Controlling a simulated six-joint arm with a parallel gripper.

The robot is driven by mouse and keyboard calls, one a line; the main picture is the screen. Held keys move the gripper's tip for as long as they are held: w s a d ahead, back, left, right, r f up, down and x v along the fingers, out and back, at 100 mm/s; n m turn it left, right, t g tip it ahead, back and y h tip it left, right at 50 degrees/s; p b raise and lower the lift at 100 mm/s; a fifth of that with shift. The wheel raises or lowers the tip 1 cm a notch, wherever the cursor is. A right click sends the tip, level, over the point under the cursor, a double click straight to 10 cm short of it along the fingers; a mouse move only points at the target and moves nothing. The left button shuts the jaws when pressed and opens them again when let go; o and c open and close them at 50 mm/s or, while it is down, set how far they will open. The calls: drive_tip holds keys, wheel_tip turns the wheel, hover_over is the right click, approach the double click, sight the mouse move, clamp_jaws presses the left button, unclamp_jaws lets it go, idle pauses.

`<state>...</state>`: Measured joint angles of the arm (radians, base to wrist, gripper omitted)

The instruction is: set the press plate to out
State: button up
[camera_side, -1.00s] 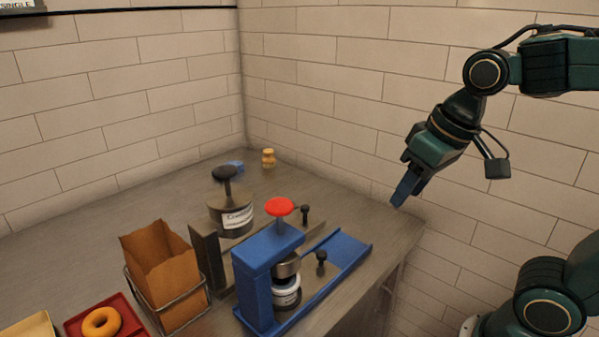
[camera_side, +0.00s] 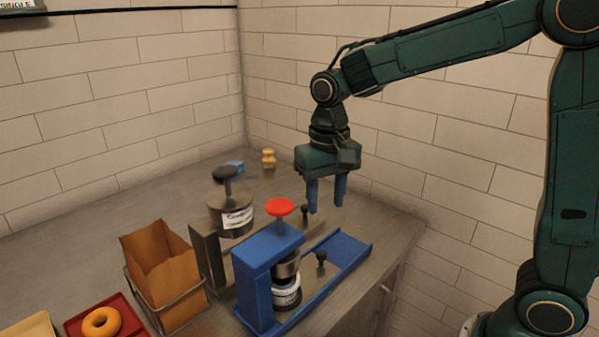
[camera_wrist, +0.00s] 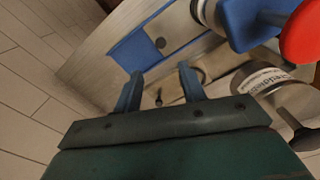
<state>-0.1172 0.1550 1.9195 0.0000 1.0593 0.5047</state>
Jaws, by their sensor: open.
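The blue press (camera_side: 262,262) has a red top knob (camera_side: 280,207) and a blue track reaching out to the right. A grey plate with a black knob (camera_side: 321,257) lies in this track, seemingly the press plate. A white-labelled dark jar (camera_side: 286,295) stands under the press head. My gripper (camera_side: 326,207) is open and empty, pointing down above the counter behind the track, apart from the plate's knob. In the wrist view its fingers (camera_wrist: 159,72) show below the blue track (camera_wrist: 130,52), and a second black knob (camera_wrist: 158,97) appears between them.
The second black knob (camera_side: 305,210) stands behind the press. The right counter edge is clear.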

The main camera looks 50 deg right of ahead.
sight(322, 252)
drive_tip(key=shift+w+f, duration=0.15)
drive_tip(key=shift+f, duration=0.1)
drive_tip(key=shift+f, duration=6.8)
drive_tip(key=shift+c, duration=0.4)
clamp_jaws()
